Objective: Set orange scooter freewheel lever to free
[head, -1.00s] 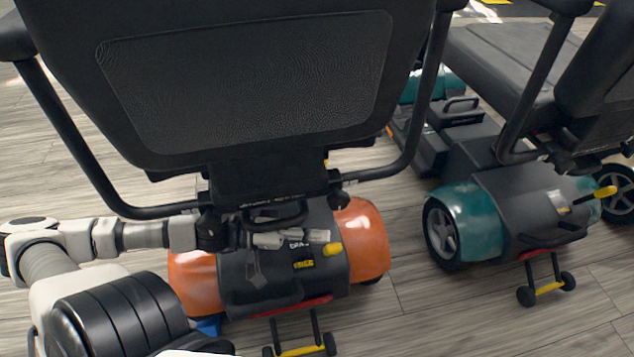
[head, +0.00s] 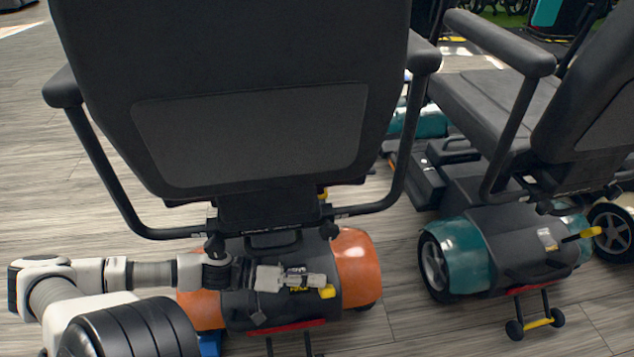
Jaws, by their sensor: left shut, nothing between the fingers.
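The orange scooter (head: 357,267) stands in front of me, seen from behind, with its black seat back filling the upper middle of the head view. Its yellow freewheel lever (head: 327,293) shows at the right part of the dark rear cover (head: 270,315). My left gripper (head: 318,280) reaches in from the left over this cover, shut and empty, its fingertips just above and beside the lever. I cannot tell whether they touch it. The gripper partly hides the label on the cover, and I cannot tell the lever's setting. My right gripper is not in view.
A teal scooter (head: 462,256) stands to the right, with its own yellow lever (head: 584,234) sticking out to the right. Bare wood-look floor lies between the scooters.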

